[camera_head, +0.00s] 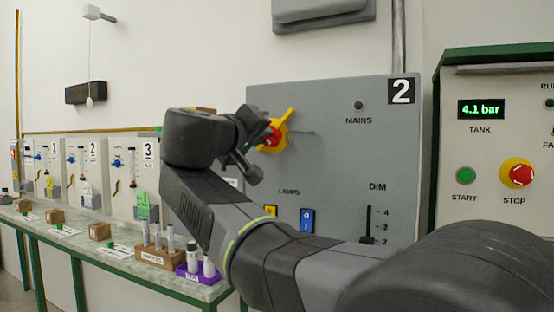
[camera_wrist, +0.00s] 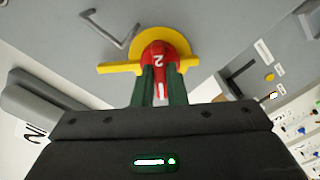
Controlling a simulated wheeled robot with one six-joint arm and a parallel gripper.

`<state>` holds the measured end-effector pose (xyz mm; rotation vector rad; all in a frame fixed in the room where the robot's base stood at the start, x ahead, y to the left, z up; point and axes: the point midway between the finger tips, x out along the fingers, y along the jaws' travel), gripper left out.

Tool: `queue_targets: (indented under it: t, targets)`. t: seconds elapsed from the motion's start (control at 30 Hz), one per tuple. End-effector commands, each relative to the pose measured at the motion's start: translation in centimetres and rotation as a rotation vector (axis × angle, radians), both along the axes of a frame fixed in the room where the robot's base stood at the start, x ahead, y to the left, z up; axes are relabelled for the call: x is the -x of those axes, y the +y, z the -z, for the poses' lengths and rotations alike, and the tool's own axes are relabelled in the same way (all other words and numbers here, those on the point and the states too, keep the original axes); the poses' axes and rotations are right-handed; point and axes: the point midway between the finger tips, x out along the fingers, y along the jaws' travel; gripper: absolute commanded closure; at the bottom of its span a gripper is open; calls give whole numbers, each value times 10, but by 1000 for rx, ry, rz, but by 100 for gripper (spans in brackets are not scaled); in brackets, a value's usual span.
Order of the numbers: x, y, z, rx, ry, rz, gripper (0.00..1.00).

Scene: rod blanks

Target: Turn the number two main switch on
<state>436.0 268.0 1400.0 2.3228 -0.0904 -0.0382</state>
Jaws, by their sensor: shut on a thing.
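The number two main switch is a red knob (camera_wrist: 165,49) on a yellow round plate with yellow arms (camera_wrist: 118,67); a "2" shows on the knob. In the head view the switch (camera_head: 279,131) sits at the upper left of the grey panel (camera_head: 330,155) labelled 2, with its yellow arm tilted up to the right. My gripper (camera_wrist: 161,88) has its two dark green fingers on either side of the red knob and is shut on it. In the head view my gripper partly hides the switch. The MAINS lamp (camera_head: 359,105) looks dark.
Below the switch are a yellow lamp switch (camera_head: 270,211), a blue lamp switch (camera_head: 307,220) and a DIM slider (camera_head: 370,225). A tank cabinet (camera_head: 450,140) stands at right. A bench (camera_head: 120,252) with tubes and boxes runs left. A bent grey bar (camera_wrist: 112,30) lies near the switch.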

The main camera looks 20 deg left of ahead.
Motion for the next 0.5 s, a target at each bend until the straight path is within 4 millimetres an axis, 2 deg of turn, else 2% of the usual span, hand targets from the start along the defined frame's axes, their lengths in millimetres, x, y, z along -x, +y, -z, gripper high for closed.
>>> queue_targets:
  t: [0.03,0.5]
  targets:
    - [0,1,9,-47,-2,1,100]
    - [-1,1,7,-483,-35,1,100]
